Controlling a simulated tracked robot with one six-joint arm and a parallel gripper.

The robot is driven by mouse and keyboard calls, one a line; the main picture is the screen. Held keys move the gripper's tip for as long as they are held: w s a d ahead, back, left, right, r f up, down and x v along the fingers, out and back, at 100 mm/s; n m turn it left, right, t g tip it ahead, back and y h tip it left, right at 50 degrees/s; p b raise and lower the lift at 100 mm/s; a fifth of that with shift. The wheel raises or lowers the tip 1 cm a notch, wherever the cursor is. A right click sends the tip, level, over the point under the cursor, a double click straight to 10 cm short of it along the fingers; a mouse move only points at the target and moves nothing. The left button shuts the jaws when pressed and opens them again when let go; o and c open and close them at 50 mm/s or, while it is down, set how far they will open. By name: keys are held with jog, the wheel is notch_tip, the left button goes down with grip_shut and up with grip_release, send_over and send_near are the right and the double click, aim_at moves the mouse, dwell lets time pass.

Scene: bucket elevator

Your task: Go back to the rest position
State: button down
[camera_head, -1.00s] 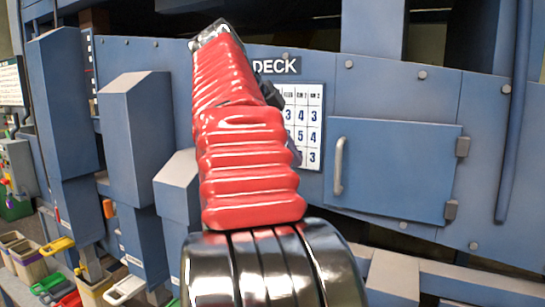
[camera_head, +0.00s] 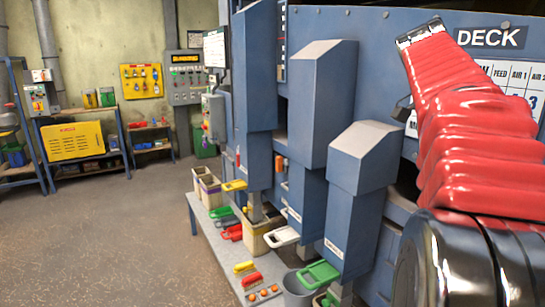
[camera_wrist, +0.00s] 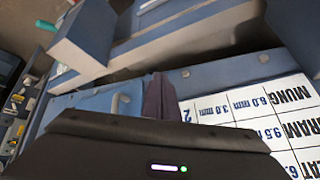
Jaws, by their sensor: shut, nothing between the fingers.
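My gripper (camera_wrist: 158,97) shows in the wrist view as dark fingers closed together, with nothing between them. It is in front of the blue machine (camera_wrist: 235,72) and a white chart (camera_wrist: 262,115) of numbers, which appears upside down there. In the head view my red-sleeved arm stands raised at the right, before the machine panel with the DECK sign (camera_head: 487,37). My fingers cannot be made out in the head view.
Blue chutes (camera_head: 322,105) stand left of my arm. Open floor (camera_head: 110,235) lies at the left, with shelves and a yellow cabinet (camera_head: 72,141) beyond.

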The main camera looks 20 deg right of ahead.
jog(key=w+a+f+n+t+y, duration=0.1)
jog(key=w+a+f+n+t, duration=0.1)
jog(key=w+a+f+n, duration=0.4)
jog(key=w+a+f+n+t+y, duration=0.1)
jog(key=w+a+f+n+t, duration=0.15)
jog(key=a+f+n, duration=0.75)
jog(key=s+a+f+n+t+y, duration=0.1)
jog(key=s+a+f+n, duration=0.1)
jog(key=a, duration=0.7)
jog(key=s+a+f+n+t+y, duration=0.1)
jog(key=s+a+f+n+y, duration=0.1)
jog(key=a+f, duration=0.3)
jog(key=s+a+f+n+t+y, duration=0.1)
jog(key=s+a+f+n, duration=0.2)
jog(key=a, duration=1)
jog(key=shift+a+f+n, duration=0.25)
jog(key=shift+f+n, duration=0.4)
jog(key=shift+n, duration=0.05)
